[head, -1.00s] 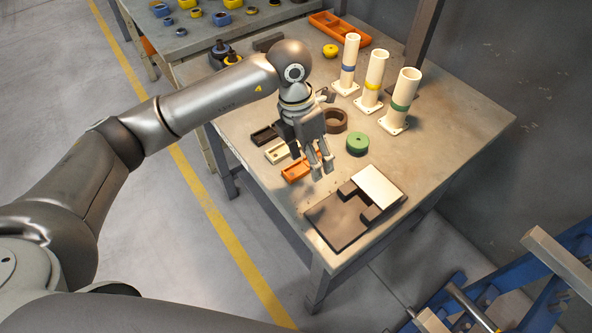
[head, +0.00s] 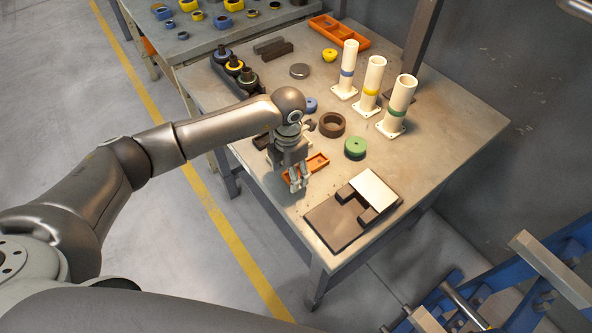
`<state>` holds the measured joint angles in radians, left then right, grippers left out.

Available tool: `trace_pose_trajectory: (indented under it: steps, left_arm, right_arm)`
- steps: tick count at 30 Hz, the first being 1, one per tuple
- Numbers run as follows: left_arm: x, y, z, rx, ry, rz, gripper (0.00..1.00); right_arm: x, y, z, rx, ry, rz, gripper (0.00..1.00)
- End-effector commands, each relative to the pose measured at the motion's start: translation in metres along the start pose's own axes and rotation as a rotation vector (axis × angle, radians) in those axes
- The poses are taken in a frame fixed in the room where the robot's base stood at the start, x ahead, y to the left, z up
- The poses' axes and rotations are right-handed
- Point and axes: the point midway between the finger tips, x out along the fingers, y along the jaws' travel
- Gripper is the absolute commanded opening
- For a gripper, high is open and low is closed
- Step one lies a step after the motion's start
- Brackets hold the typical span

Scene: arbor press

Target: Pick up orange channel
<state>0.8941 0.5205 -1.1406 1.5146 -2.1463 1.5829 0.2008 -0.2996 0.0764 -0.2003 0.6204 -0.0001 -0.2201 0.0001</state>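The orange channel (head: 319,162) lies on the near left part of the worktable. It is a shallow open piece, partly hidden by my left gripper. My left gripper (head: 298,184) points down at the channel, its two fingertips a little apart in front of and over its middle. The fingers look open. I cannot tell whether they touch the channel or straddle it. My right gripper is not in view.
A dark plate with a raised block (head: 337,222) lies at the near corner. A green disc (head: 355,148), a brown ring (head: 332,124) and a dark channel (head: 262,141) lie nearby. Three cream posts (head: 371,85) stand behind. An orange tray (head: 338,29) is at the back.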

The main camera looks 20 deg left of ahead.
Motion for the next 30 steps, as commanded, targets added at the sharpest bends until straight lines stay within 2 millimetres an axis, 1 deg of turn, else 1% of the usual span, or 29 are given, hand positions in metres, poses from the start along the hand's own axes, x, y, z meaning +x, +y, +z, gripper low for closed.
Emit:
trace_pose_trajectory:
  steps: [1, 4, 10, 11, 23, 30]
  left_arm:
    - [0.0046, -0.0009, -0.0005, 0.000, 0.002, -0.002, 0.62]
    - [0.0108, -0.0003, -0.0006, 0.001, 0.001, 0.000, 0.62]
    - [0.0119, -0.0002, -0.0004, 0.001, 0.000, 0.000, 0.62]
    - [0.0118, -0.0002, -0.0004, 0.001, 0.000, 0.000, 0.60]
    - [0.0112, -0.0002, -0.0002, 0.001, -0.001, 0.000, 0.09]
    - [0.0104, -0.0001, 0.0002, 0.001, -0.002, 0.000, 0.08]
  right_arm:
    - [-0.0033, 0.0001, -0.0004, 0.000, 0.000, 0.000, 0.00]
    - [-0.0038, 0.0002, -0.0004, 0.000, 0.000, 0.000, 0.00]
    - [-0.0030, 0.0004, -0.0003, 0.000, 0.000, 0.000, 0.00]
    - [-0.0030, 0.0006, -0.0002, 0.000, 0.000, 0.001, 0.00]
    - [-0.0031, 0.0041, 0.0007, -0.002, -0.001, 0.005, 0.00]
    - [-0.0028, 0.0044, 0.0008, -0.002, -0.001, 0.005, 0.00]
